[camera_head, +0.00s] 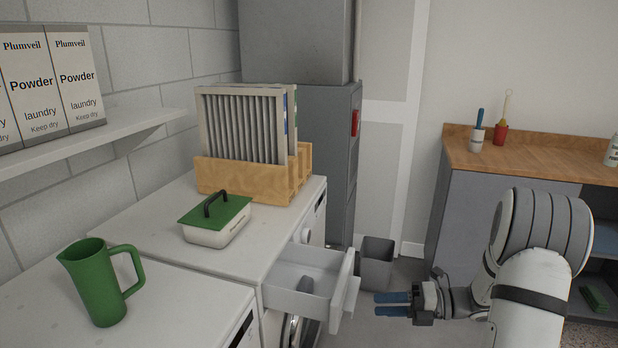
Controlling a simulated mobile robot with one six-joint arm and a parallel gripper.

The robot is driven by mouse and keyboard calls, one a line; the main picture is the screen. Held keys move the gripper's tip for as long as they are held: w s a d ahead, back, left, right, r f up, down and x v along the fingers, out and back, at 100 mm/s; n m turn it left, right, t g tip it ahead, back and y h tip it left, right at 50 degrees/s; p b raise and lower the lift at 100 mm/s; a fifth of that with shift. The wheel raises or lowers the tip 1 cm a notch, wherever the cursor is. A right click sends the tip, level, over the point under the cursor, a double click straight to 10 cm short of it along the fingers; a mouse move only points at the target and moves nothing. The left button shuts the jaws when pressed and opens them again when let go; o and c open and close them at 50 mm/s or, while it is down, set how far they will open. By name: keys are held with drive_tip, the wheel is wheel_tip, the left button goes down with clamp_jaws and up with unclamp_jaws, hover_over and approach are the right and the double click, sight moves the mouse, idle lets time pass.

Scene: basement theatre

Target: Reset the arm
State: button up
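My arm (540,270) reaches in from the lower right, bent, with its forearm low and pointing left. My gripper (378,304) has two blue fingers pointing left, with a narrow gap between them. It looks open and nothing shows between the fingers. It is in the air just right of the pulled-out white drawer (308,278), apart from it in the picture.
The drawer juts from a white washer (150,225). On the machines are a green jug (98,285), a green-lidded box (215,222) and filters in a wooden rack (235,180). A grey bin (377,265) stands behind my gripper. A wood-topped counter (545,160) is at right.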

drive_tip(key=s+a+r+n+g+h+p, duration=0.5)
drive_tip(key=s+a+r+n+h+p, duration=0.25)
drive_tip(key=s+r+n, duration=0.75)
drive_tip(key=s+d+r+n+t+h+p, duration=0.1)
drive_tip(key=s+r+n+t+h+p, duration=0.1)
drive_tip(key=n, duration=0.8)
drive_tip(key=s+r+n+t+h+p, duration=0.2)
drive_tip(key=r+n+h+p, duration=0.3)
drive_tip(key=n, duration=0.5)
wheel_tip(320, 180, up, 2)
drive_tip(key=shift+s+d+n+h, duration=0.4)
drive_tip(key=shift+s+h, duration=0.25)
drive_tip(key=shift+h, duration=0.1)
